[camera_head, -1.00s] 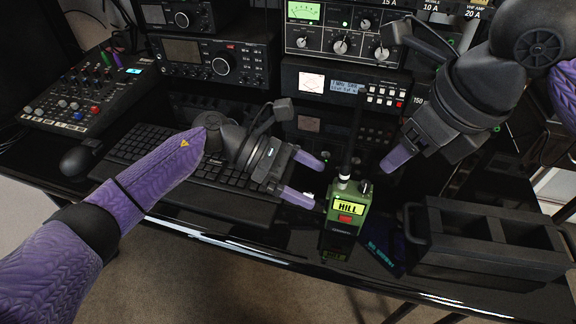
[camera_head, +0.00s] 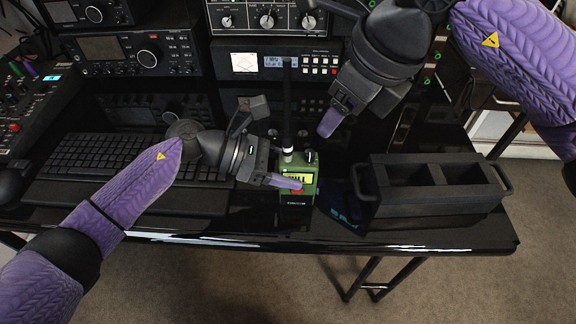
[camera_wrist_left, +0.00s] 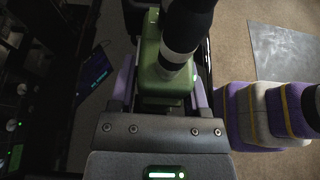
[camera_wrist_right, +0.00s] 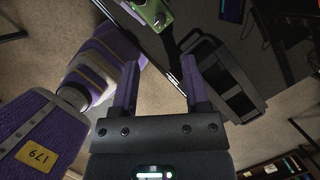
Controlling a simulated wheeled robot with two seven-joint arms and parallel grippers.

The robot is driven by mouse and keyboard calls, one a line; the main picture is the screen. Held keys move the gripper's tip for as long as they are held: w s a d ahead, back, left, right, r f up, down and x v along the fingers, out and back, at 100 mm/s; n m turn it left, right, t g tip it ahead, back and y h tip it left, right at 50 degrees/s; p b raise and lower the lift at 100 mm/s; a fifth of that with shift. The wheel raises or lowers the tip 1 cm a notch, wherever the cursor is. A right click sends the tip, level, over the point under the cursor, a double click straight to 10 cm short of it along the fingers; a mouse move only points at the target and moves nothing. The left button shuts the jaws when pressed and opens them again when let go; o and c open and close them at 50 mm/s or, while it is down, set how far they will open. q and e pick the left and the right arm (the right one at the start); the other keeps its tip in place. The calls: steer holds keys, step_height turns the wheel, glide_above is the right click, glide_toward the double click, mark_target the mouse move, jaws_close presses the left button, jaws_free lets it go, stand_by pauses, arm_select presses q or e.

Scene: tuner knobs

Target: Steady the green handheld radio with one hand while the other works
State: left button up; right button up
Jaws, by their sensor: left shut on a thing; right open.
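The green handheld radio (camera_head: 304,171) stands upright on the black desk near its front edge, with a black antenna, a white-banded knob on top, a yellow display and a red button. My left gripper (camera_head: 284,181) is shut on the radio's body from the left; one finger crosses its front and partly covers the display. The left wrist view shows the radio (camera_wrist_left: 152,80) between both purple fingers. My right gripper (camera_head: 333,118) is open and empty, above and to the right of the radio. The right wrist view shows the radio (camera_wrist_right: 152,14) beyond its fingers, at the top.
A black two-compartment tray with handles (camera_head: 430,208) stands right of the radio. A dark tablet-like panel (camera_head: 343,203) lies between them. A keyboard (camera_head: 100,158) lies to the left under my left arm. Stacked radio equipment (camera_head: 268,62) fills the back. The desk's front edge is close.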

arm_select(q)
jaws_close()
arm_select(e)
steer(key=n+y, duration=0.4)
steer(key=y, duration=0.6)
glide_toward(315, 153)
steer(key=shift+t, duration=0.5)
steer(key=x, duration=0.9)
steer(key=shift+s+f, duration=0.15)
steer(key=shift+s, duration=0.1)
jaws_close()
